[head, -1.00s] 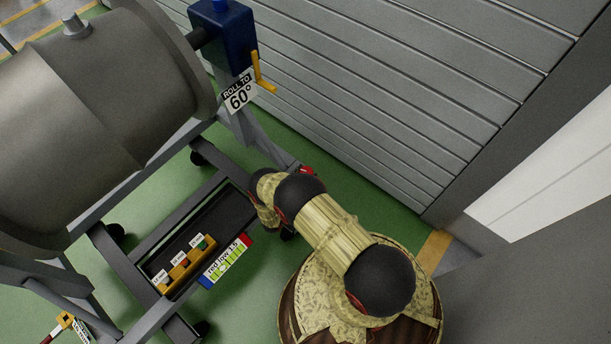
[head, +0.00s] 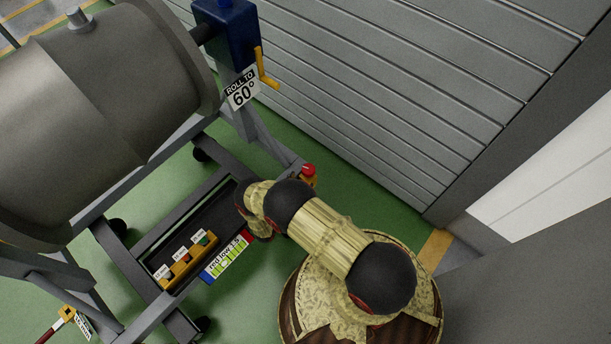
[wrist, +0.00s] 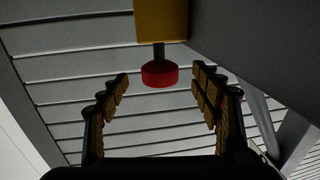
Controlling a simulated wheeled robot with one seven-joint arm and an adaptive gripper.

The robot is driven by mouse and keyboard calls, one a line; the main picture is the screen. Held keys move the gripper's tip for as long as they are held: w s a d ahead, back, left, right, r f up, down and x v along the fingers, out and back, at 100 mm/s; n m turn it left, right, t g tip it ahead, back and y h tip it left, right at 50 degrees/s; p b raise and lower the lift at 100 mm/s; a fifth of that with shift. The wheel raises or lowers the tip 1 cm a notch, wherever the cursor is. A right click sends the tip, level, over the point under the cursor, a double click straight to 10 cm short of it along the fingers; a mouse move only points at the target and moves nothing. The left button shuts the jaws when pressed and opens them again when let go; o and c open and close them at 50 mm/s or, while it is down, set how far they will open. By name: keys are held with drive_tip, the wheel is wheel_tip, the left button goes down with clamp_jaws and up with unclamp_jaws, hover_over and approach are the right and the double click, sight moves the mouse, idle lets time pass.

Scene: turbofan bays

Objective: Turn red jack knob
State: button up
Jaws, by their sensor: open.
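The red jack knob (wrist: 160,75) hangs on a short dark stem under a yellow block (wrist: 161,20) in the wrist view. In the head view a red knob (head: 308,170) shows at the stand's corner, just beyond my arm. My gripper (wrist: 162,88) is open and empty, with one padded finger on each side of the knob in the picture. I see gaps between the knob and both fingers. How far the knob lies in depth from the fingertips I cannot tell. In the head view my arm hides the gripper.
A grey engine drum (head: 100,110) rests on a wheeled grey stand. A blue gearbox (head: 226,35) with a yellow crank (head: 265,72) sits above a "ROLL TO 60°" sign (head: 242,90). A tray (head: 215,215) holds an orange block (head: 187,262). A slatted grey wall (head: 400,90) stands close behind.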

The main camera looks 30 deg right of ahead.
drive_tip(key=shift+v, duration=2.75)
drive_tip(key=shift+c, duration=0.3)
